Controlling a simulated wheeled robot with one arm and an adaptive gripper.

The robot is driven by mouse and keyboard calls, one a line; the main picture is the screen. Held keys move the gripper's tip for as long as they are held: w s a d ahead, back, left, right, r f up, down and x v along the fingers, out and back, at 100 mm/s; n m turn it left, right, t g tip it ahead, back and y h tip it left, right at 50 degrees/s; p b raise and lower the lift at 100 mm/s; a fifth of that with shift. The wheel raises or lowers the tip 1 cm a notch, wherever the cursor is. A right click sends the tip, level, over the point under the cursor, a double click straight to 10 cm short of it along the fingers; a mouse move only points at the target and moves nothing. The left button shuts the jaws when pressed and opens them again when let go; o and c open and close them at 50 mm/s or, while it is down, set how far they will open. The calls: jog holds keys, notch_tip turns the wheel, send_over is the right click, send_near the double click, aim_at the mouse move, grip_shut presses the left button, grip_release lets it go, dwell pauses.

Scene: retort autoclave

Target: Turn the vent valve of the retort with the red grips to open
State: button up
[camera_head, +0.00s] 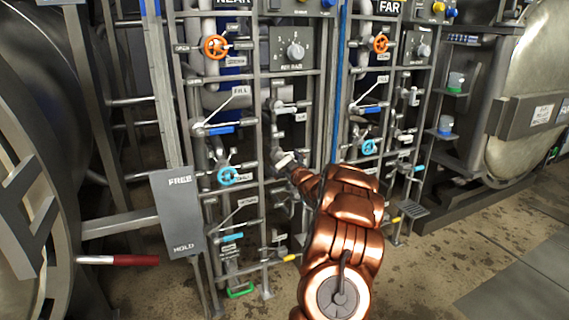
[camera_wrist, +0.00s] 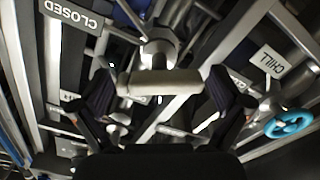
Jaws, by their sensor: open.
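In the wrist view, a pale T-shaped valve handle (camera_wrist: 160,82) on a round metal stem lies crosswise between the two dark fingers of my gripper (camera_wrist: 165,92). The fingers are apart, one near each end of the bar, and I see no clear grip on it. A CLOSED label (camera_wrist: 73,13) shows upside down near the stem. In the head view, the pale handle (camera_head: 284,160) is on the near panel, just beyond the end of my arm, which hides most of my gripper. A dark red grip (camera_head: 118,260) sticks out by the left retort (camera_head: 22,200).
Orange handwheels (camera_head: 215,47) and blue handwheels (camera_head: 228,176) sit on both panels, among pipes and rails. A CHILL label (camera_wrist: 273,63) and blue wheel (camera_wrist: 289,125) are to the right in the wrist view. A FREE/HOLD plate (camera_head: 178,213) stands left. Floor (camera_head: 500,240) is open at right.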

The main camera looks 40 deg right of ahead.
jog(key=shift+c, duration=0.4)
jog(key=shift+a, duration=0.1)
jog(key=c, duration=0.9)
jog(key=shift+n+b, duration=0.4)
jog(key=shift+b, duration=0.1)
jog(key=shift+f+n+b, duration=0.15)
jog(key=shift+n+b, duration=0.85)
jog(key=shift+b, duration=0.05)
jog(key=n+b, duration=0.3)
jog(key=shift+f+n+b, duration=0.1)
jog(key=shift+n+b, duration=0.2)
jog(key=shift+b, duration=0.1)
jog(key=n+b, duration=0.5)
jog(key=shift+r, duration=0.3)
jog(key=shift+n, duration=0.4)
